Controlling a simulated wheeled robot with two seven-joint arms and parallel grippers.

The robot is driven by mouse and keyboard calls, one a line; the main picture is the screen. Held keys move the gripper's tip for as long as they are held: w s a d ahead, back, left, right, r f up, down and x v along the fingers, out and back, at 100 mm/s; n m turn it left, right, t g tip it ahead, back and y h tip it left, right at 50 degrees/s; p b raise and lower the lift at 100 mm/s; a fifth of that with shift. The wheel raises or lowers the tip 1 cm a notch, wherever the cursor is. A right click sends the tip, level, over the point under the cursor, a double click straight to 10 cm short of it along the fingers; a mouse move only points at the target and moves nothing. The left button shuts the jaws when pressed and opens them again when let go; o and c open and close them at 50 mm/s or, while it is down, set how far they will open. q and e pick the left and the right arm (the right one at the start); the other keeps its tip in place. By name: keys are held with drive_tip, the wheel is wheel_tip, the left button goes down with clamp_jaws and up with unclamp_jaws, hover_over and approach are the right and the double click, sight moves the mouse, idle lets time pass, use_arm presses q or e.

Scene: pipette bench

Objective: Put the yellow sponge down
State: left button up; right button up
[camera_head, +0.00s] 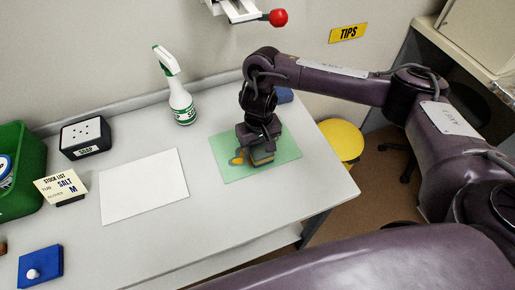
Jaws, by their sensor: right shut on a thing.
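My right gripper (262,158) points down over the green mat (226,172) at the right part of the bench. It is shut on the yellow sponge (262,160), of which only a small part shows under the jaws. Whether the sponge touches the mat cannot be told from this view. A small orange-yellow thing (237,160) shows at the left side of the gripper, over the mat. My left gripper is not in view.
A white sheet (143,187) lies left of the mat. A spray bottle (180,100) and a soap box (86,138) stand behind. A stock card (60,186), green bin (20,165) and blue block (40,265) are at left. A yellow stool (345,138) stands beyond the bench's right edge.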

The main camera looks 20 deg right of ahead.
drive_tip(key=shift+f, duration=0.3)
